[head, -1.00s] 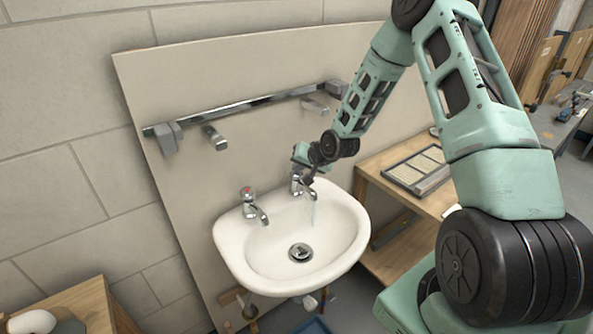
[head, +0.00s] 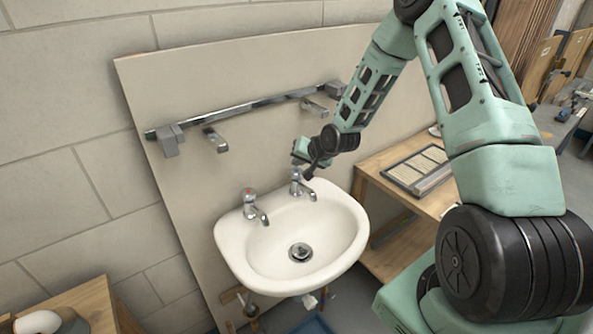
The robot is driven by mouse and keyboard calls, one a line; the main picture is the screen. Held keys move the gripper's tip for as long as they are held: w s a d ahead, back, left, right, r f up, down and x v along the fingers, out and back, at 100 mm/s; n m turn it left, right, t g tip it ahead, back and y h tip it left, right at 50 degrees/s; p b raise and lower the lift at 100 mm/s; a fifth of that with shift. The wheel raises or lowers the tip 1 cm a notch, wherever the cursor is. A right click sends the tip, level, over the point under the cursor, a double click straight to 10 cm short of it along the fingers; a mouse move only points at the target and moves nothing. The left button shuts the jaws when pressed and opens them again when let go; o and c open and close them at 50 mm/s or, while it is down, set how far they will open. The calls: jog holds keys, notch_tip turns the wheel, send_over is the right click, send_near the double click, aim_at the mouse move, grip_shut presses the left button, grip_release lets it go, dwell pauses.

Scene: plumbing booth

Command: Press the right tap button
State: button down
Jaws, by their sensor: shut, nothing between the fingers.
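The white basin (head: 250,265) carries two chrome taps. The right tap (head: 308,192) is at its back edge, and its blue-marked top button (head: 295,174) is partly hidden by my gripper. My gripper (head: 304,176) is shut and empty, pointing down right at the top of this tap; I cannot tell whether it touches the button. No water stream shows under the right spout. The left tap (head: 252,208) has a red-marked top and stands clear of my arm.
A chrome rail (head: 250,106) with two wall spouts runs across the backboard (head: 190,75) above the basin. A wooden bench (head: 375,165) with a framed panel (head: 415,170) stands to the right. Another wooden bench (head: 85,305) is at the lower left. The basin bowl is empty.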

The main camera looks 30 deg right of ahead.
aim_at(299, 172)
jog(key=shift+r+p, duration=1.9)
jog(key=shift+r, duration=0.65)
